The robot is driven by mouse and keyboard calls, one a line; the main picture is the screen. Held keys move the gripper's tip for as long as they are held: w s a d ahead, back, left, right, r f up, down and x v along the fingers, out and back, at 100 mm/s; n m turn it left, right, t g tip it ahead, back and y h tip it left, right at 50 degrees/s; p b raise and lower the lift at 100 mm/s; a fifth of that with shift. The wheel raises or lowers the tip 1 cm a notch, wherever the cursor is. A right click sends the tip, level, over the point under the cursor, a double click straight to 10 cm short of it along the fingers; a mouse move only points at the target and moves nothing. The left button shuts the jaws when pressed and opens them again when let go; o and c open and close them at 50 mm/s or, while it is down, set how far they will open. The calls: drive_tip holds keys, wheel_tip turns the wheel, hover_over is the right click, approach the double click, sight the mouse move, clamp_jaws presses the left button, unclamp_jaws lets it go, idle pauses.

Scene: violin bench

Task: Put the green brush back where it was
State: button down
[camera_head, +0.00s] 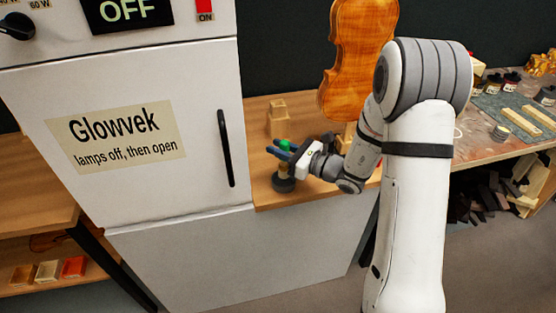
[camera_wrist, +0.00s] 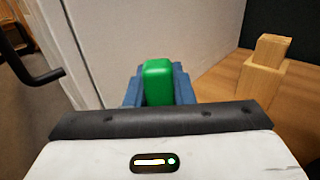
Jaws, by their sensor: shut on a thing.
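The green brush shows as a green end (camera_head: 285,145) in the head view and as a green block-like end (camera_wrist: 158,82) in the wrist view. My gripper (camera_head: 283,151) is shut on it, with a blue finger on each side in the wrist view (camera_wrist: 159,90). A short tan piece shows below the fingers, above a dark round thing (camera_head: 283,184) on the wooden bench top (camera_head: 262,200). I cannot tell whether the brush stands in this dark thing, touches it or is just above it. The brush's lower end is hidden in the wrist view.
The white Glowvek cabinet (camera_head: 140,190), its door shut, stands close left; its dark handle (camera_head: 226,148) sticks out. A stepped wooden block (camera_head: 278,118) is behind my gripper and also shows in the wrist view (camera_wrist: 258,72). A violin body (camera_head: 355,60) stands behind right.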

drive_tip(key=shift+s+a+f, duration=0.1)
drive_tip(key=shift+f, duration=1.65)
drive_tip(key=shift+f+b, duration=0.15)
drive_tip(key=shift+b, duration=0.15)
drive_tip(key=c, duration=1.3)
unclamp_jaws()
drive_tip(key=shift+o, duration=0.2)
